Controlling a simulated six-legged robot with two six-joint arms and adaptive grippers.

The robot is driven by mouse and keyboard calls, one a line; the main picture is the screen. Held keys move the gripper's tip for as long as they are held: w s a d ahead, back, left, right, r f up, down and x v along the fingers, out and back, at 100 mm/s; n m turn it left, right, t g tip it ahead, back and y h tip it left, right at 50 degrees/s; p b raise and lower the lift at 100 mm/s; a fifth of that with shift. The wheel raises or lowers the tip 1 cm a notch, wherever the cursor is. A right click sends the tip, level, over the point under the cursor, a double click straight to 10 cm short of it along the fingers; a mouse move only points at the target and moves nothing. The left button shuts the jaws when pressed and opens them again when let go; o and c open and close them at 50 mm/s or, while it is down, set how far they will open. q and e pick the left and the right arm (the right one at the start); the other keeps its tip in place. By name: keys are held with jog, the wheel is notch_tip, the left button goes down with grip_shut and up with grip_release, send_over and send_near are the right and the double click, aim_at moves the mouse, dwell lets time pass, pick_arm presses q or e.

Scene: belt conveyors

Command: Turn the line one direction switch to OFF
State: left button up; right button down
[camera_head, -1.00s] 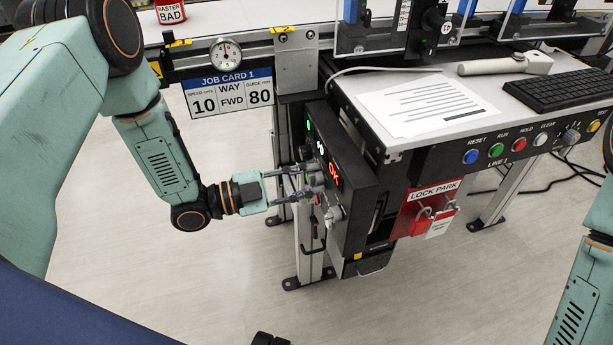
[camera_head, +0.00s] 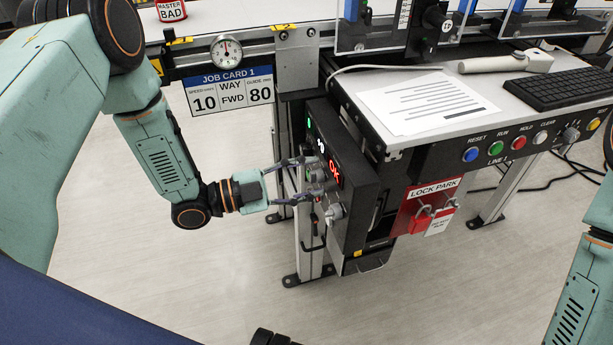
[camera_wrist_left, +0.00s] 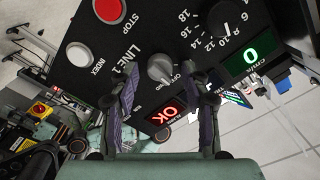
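The line one direction switch is a grey round knob (camera_wrist_left: 160,68) on the black LINE 1 panel (camera_wrist_left: 85,62), with an OFF label beside it. I cannot tell for sure where its pointer stands. My left gripper (camera_wrist_left: 163,82) is open, its dark fingers spread on either side in front of the knob, holding nothing. In the head view my left gripper (camera_head: 312,177) is at the face of the black control box (camera_head: 352,190), and its fingers hide the switch. My right gripper is out of view.
Red padlocks hang at the lock park (camera_head: 424,215).

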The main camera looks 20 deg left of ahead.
pick_arm(q)
jog(key=shift+a, duration=0.1)
jog(key=v, duration=1.1)
jog(key=shift+s+a, duration=0.25)
jog(key=shift+s, duration=0.05)
dwell(0.4)
notch_tip(320, 180, down, 5)
jog(key=w+a+n+t+y, duration=0.25)
jog(key=n+y, duration=0.35)
jog(key=n, duration=0.4)
jog(key=s+d+f+n+g+y, duration=0.3)
jog(key=s+f+n+g+y, duration=0.15)
jog(key=f+n, duration=0.4)
jog(key=s+f+n+g+y, duration=0.1)
jog(key=s+g, duration=0.3)
jog(key=s, duration=0.7)
jog(key=s+f+n+g+y, duration=0.1)
jog(key=s+f+g+y, duration=0.2)
jog(key=s, duration=0.8)
jog(key=shift+d+f+g, duration=0.25)
jog(key=shift+f+g, duration=0.25)
jog(key=shift+f, duration=0.05)
